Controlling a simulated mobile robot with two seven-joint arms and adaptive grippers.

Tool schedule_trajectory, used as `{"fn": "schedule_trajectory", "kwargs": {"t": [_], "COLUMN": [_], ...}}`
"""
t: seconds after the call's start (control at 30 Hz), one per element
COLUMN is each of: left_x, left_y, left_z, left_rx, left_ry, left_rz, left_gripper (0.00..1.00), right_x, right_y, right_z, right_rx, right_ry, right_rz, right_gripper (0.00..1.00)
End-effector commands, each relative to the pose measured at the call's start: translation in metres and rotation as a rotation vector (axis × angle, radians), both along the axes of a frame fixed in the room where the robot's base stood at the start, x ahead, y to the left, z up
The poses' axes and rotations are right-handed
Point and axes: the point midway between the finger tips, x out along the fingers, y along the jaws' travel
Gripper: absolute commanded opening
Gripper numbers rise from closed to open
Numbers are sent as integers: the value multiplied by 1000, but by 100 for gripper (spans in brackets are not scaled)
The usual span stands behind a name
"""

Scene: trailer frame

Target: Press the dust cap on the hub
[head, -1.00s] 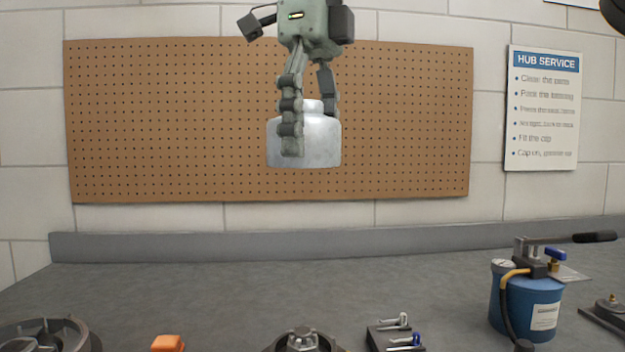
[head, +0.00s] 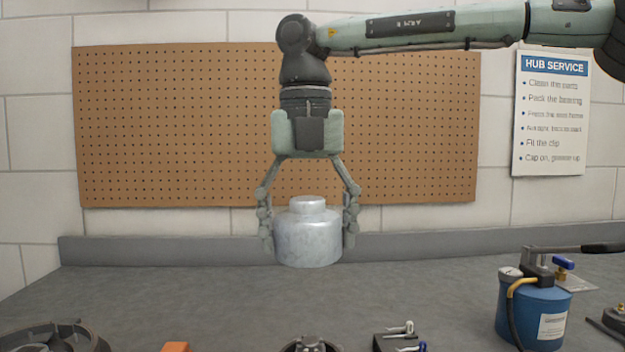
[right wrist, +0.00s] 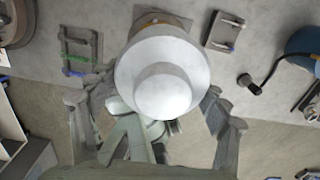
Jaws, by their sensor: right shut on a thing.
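The dust cap (head: 308,240) is a silver, stepped metal cylinder with a narrower top. It hangs upright in the air in the head view, in front of the pegboard. My right gripper (head: 308,228) points straight down and is shut on it, one finger on each side. The hub (head: 310,344) is a dark round part on the bench below the cap, cut off by the lower picture edge. The cap is clear of it. In the right wrist view the cap (right wrist: 165,70) hides most of what lies beneath it. My left gripper is not in view.
A blue grease pump (head: 533,310) with a lever stands at the right of the bench. A dark holder with small clips (head: 398,341) sits right of the hub. An orange block (head: 176,347) and a round dark part (head: 50,340) lie left. The bench behind the hub is clear.

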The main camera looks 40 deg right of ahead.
Motion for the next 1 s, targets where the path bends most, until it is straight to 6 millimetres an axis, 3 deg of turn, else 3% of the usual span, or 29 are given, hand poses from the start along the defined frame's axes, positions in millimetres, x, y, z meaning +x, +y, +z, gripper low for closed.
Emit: {"fn": "schedule_trajectory", "kwargs": {"t": [0.2,0.4,0.67,0.8,1.0], "left_x": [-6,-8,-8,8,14], "left_y": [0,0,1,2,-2], "left_z": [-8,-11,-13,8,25], "left_rx": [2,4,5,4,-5], "left_ry": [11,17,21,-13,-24], "left_rz": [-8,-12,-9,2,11], "left_gripper": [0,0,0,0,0], "right_x": [-7,-12,-14,-14,-14], "right_y": [7,11,13,13,13], "right_z": [-45,-67,-77,-84,-94], "right_rx": [12,22,27,27,26], "right_ry": [-2,-4,-5,-4,-5], "right_rz": [-316,-489,-538,-536,-536], "right_gripper": [46,46,46,46,46]}}
